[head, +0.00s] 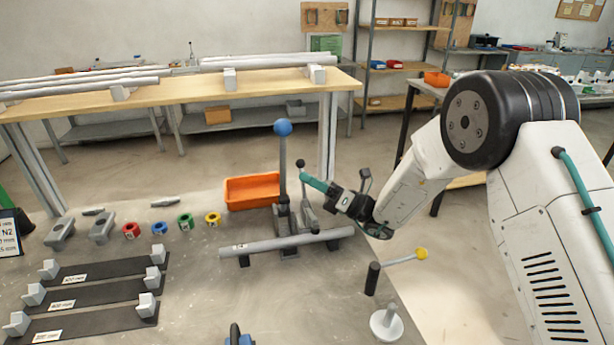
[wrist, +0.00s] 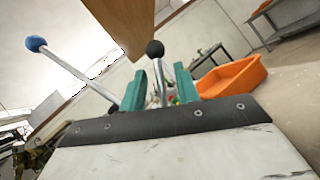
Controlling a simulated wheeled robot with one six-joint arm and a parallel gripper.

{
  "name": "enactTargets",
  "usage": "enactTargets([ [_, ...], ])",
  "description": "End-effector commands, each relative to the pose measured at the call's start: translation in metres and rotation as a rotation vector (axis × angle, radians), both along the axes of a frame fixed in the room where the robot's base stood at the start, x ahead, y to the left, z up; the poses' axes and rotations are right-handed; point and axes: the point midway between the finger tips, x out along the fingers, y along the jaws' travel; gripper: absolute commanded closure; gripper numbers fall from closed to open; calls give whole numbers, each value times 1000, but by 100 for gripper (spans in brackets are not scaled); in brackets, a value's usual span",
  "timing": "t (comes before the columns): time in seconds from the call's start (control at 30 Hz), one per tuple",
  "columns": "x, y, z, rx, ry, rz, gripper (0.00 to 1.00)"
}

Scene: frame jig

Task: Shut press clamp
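The press (head: 284,215) stands on the grey table behind a grey tube (head: 270,243) lying across its base. Its long lever rises nearly upright to a blue ball (head: 283,127), which also shows at upper left in the wrist view (wrist: 36,44). Beside it a shorter clamp handle stands up, with a black knob (head: 300,163) on top. My gripper (head: 304,177) reaches in from the right at this handle. In the wrist view, the black knob (wrist: 154,48) and its rod stand between the teal fingers (wrist: 159,85), which are apart with gaps showing. The handle's lower part is partly hidden.
An orange bin (head: 252,191) sits behind the press. A yellow-tipped lever (head: 421,253) on a black post and a round white stand (head: 386,324) are at the front right. Coloured rings and black racks (head: 85,293) lie to the left.

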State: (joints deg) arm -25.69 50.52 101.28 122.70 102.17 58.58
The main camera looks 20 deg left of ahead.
Motion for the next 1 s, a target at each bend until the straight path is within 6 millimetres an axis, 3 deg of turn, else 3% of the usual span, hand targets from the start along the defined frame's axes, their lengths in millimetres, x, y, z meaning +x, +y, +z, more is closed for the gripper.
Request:
enactTargets([
  [0.3,4,-47,-22,-1,2,-4,68],
  [0.67,5,-56,-26,0,2,-6,68],
  [0.8,7,-59,-25,0,1,-11,100],
  [1.0,28,-88,-11,8,-20,-64,100],
])
